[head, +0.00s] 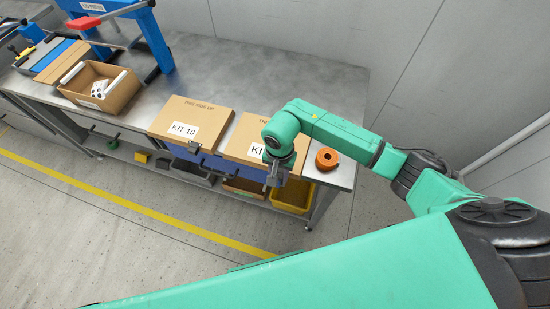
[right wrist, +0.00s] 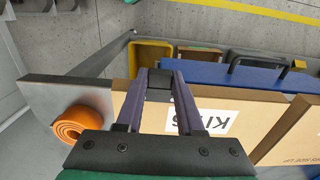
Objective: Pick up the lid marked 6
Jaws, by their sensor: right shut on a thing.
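The cardboard lid marked KIT 6 (head: 240,135) lies at the right end of the bench, its label partly hidden by my right arm in the head view. In the right wrist view the same lid (right wrist: 240,102) shows its white label, with a finger crossing part of it. My right gripper (head: 277,174) is at the lid's front edge, pointing down. In the right wrist view its fingers (right wrist: 160,82) are shut on a dark piece at that edge, which looks like the lid's grip. My left gripper is not in view.
A lid marked KIT 10 (head: 193,117) lies just left. An orange roll (head: 327,158) stands on the bench corner to the right. An open carton (head: 112,97) and a blue frame (head: 150,40) stand further left. A yellow bin (head: 292,200) is below the bench.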

